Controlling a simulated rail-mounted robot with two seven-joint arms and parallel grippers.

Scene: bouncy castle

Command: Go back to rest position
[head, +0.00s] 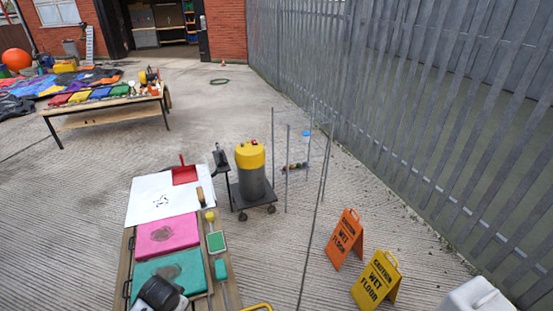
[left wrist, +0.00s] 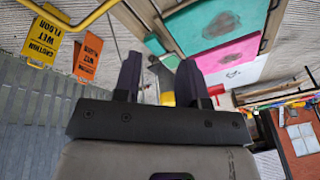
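My left gripper (left wrist: 158,72) shows in the left wrist view with its two dark fingers apart. A small yellow patch shows in the gap, seemingly beyond the fingers, and nothing appears gripped. The work table's pink mat (left wrist: 228,52) and green mat (left wrist: 200,25) lie beyond it. In the head view, a dark grey rounded shape (head: 160,293) covers part of the green mat (head: 185,268); I cannot tell whether it is part of my arm. My right gripper is in neither view.
The near table holds a white sheet (head: 150,197), a red dustpan (head: 184,174) and a green-headed tool (head: 215,241). A yellow-topped canister (head: 251,170) stands on a wheeled cart. Orange (head: 345,240) and yellow (head: 378,280) wet-floor signs stand right. Open concrete lies between the tables.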

